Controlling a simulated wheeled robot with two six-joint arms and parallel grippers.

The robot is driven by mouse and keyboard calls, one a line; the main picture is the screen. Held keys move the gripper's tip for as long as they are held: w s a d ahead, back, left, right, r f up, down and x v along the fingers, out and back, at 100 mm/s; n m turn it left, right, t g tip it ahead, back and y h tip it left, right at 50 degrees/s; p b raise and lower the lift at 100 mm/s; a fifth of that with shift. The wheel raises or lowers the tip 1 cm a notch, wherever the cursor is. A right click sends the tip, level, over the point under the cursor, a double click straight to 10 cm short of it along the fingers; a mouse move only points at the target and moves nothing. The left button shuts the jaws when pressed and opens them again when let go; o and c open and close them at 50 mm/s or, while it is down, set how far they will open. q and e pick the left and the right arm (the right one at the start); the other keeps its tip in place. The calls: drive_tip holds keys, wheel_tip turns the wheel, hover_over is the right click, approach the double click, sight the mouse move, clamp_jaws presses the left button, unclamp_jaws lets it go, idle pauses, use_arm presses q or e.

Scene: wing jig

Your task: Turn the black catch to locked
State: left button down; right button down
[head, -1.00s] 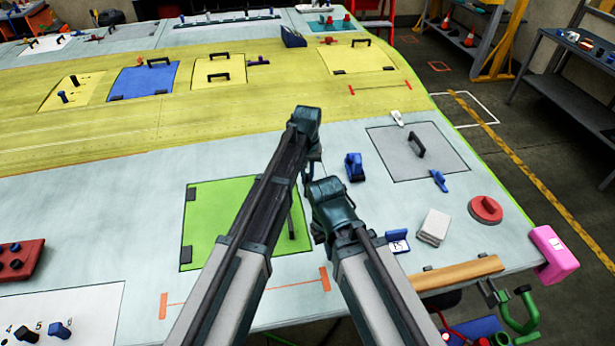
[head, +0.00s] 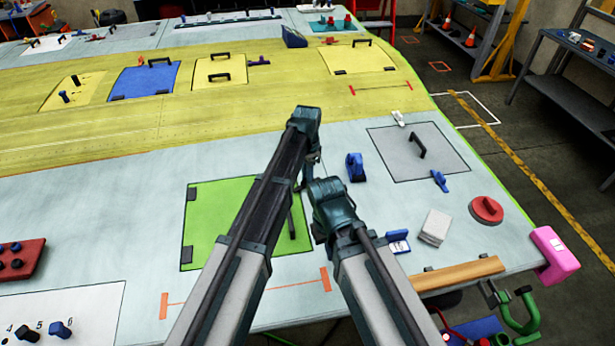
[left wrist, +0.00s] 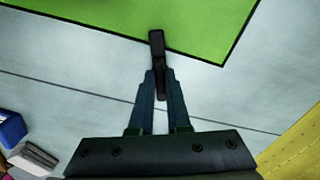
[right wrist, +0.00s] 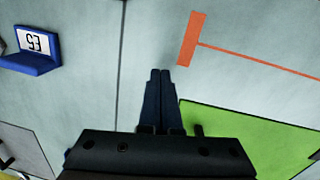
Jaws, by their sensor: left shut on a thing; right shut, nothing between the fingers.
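The black catch (left wrist: 157,45) shows in the left wrist view, lying across the edge of the green panel (left wrist: 190,20), one end over the panel and the rest over the pale skin. My left gripper (left wrist: 160,75) is shut on it. In the head view my left gripper (head: 311,172) is at the green panel's (head: 220,210) far right side, and I cannot make out the catch there. My right gripper (right wrist: 160,73) is shut and empty, over pale skin beside the green panel (right wrist: 250,140). In the head view its fingers are mostly hidden by its own wrist.
A blue clamp-like piece (head: 355,167), a blue holder with a white label (head: 398,241), a pale stacked block (head: 435,227) and a red round piece (head: 486,209) stand to the right. A grey panel with a handle (head: 440,160) lies beyond. Orange marks (head: 325,279) border the green panel's near side.

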use_arm(q)
drive_tip(key=shift+m, duration=2.1)
drive_tip(key=shift+w, duration=0.1)
drive_tip(key=c, duration=0.9)
unclamp_jaws()
wheel_tip(320, 180, up, 14)
drive_tip(key=p, duration=1.3)
drive_tip(key=shift+f+p, duration=0.1)
drive_tip(key=shift+p, duration=0.3)
use_arm(e)
wheel_tip(320, 180, up, 14)
drive_tip(key=shift+s+f, duration=0.1)
drive_tip(key=shift+f, duration=0.05)
